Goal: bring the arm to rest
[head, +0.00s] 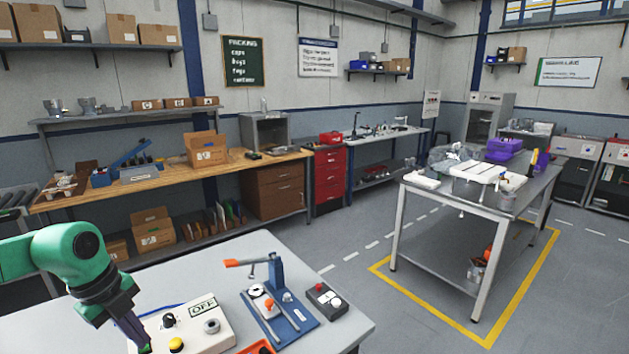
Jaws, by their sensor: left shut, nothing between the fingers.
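My left arm, green with dark joints, comes in from the left edge in the head view. My left gripper (143,345) points down at the near left, at the left side of a white control box (205,335), and is shut with nothing held. The picture does not show clearly whether its tips touch the box. The box carries an "OFF" label, a yellow button and dark and grey knobs. My right gripper is not in view.
On the near table (345,330) stand a blue fixture (290,322) with an orange-handled lever and a small dark button box (326,300). An orange tray edge (257,348) shows at the bottom. A metal bench (510,205) stands right, beyond clear floor.

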